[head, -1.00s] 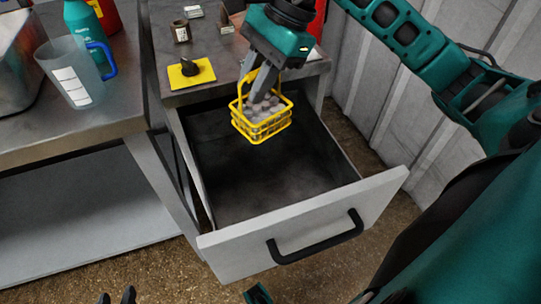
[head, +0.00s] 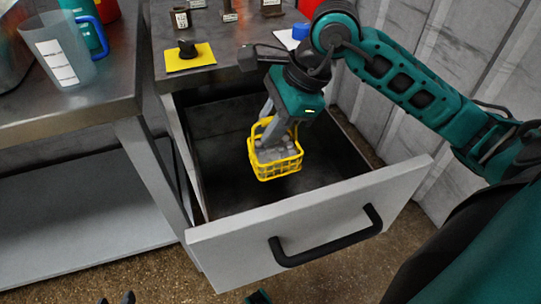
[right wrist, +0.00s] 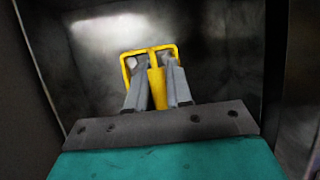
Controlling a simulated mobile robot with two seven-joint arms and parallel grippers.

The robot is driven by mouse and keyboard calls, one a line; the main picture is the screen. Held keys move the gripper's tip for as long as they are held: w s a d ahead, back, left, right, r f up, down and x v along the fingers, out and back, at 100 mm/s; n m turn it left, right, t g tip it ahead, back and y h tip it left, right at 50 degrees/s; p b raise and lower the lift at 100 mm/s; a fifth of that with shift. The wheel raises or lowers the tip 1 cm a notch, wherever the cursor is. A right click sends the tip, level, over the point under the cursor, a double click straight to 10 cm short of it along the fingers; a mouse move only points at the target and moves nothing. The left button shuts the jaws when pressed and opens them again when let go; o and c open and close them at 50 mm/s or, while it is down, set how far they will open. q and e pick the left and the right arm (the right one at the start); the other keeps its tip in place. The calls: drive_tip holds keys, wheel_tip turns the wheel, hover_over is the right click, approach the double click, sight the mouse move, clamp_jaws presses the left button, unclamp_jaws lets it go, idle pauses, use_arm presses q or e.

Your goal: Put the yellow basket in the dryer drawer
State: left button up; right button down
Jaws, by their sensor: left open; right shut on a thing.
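The yellow basket (head: 276,167) holds several small grey pieces (head: 277,151). My right gripper (head: 270,135) is shut on the basket's handle and holds it upright over the open dryer drawer (head: 310,227). In the right wrist view the grey fingers (right wrist: 157,88) close around the yellow handle of the basket (right wrist: 128,64), with the dark drawer floor behind. Whether the basket touches the drawer floor cannot be told. My left gripper (head: 116,298) shows only its fingertips at the bottom edge of the head view, apart and empty.
The drawer front has a black handle (head: 330,240). A yellow plate with a black knob (head: 190,58) is on the metal top above the drawer. A clear jug with a blue handle (head: 62,52) stands on the left bench. The corrugated wall (head: 450,70) is at right.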

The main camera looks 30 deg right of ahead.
sight(275, 146)
wheel_tip(275, 146, down, 2)
drive_tip(key=shift+f, duration=0.1)
wheel_tip(275, 146, down, 4)
drive_tip(key=shift+r+b, duration=0.25)
drive_tip(key=shift+b, duration=0.5)
drive_tip(key=shift+f, duration=0.25)
drive_tip(key=shift+r, duration=0.1)
drive_tip(key=shift+f, duration=0.2)
drive_tip(key=c, duration=1)
unclamp_jaws()
use_arm(q)
drive_tip(key=shift+w+d+f, duration=0.25)
drive_tip(key=shift+d+f, duration=0.05)
drive_tip(key=shift+d, duration=0.15)
